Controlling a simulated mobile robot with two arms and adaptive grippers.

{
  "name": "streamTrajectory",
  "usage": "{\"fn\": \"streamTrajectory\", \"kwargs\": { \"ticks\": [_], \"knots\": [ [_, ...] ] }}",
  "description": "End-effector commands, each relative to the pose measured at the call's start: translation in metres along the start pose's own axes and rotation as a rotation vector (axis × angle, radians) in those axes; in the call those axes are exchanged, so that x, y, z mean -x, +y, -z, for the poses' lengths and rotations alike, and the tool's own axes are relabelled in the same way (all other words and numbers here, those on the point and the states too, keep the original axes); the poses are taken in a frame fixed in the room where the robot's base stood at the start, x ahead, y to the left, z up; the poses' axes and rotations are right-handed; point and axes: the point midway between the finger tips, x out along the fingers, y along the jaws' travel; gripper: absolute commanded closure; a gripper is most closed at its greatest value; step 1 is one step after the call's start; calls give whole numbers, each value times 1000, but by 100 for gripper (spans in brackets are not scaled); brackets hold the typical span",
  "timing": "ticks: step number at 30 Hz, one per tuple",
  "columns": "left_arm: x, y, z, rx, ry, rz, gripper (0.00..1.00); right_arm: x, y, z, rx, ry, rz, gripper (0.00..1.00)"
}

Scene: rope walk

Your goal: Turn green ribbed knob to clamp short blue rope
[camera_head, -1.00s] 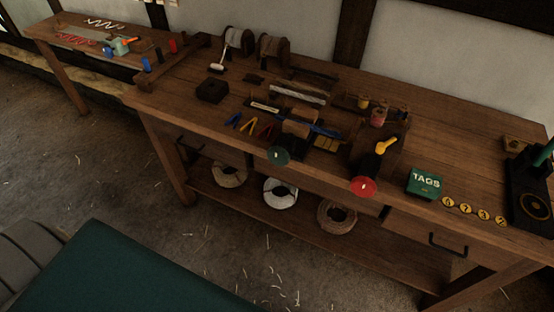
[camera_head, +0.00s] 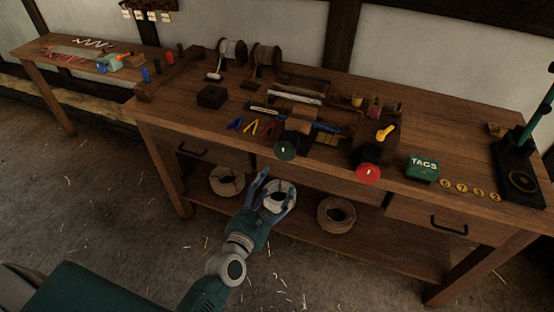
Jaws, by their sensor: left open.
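The green knob (camera_head: 285,151) faces me on the front of a dark wooden clamp block (camera_head: 299,127) at the workbench's front edge. A blue rope (camera_head: 328,129) shows partly at the block's right side; how far it runs inside the clamp is hidden. My left gripper (camera_head: 276,182) is open and empty, fingers pointing up, below and slightly left of the green knob and apart from it. My right gripper is not in view.
A red knob (camera_head: 368,174) sits on a block with a yellow lever (camera_head: 385,133) to the right. A green TAGS box (camera_head: 423,168) and yellow number discs lie further right. Coloured tools (camera_head: 251,126) lie left of the clamp. Rope coils (camera_head: 336,214) rest on the lower shelf.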

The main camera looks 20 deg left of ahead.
Motion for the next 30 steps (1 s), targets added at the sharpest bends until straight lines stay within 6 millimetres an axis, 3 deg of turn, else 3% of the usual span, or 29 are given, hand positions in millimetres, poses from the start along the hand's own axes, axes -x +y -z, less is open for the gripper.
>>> {"fn": "streamTrajectory", "kwargs": {
  "ticks": [3, 6, 11, 21, 30],
  "knots": [
    [-2, 5, -30, 150, -60, -11, 29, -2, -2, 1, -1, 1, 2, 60],
    [-6, 7, -40, 195, -78, -14, 29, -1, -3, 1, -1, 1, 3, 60],
    [-25, 7, -43, 197, -79, -13, 29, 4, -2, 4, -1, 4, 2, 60],
    [-88, 8, -46, 193, -76, -12, 29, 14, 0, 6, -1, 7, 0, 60],
    [-110, 9, -46, 193, -75, -13, 29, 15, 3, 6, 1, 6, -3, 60]
  ]
}}
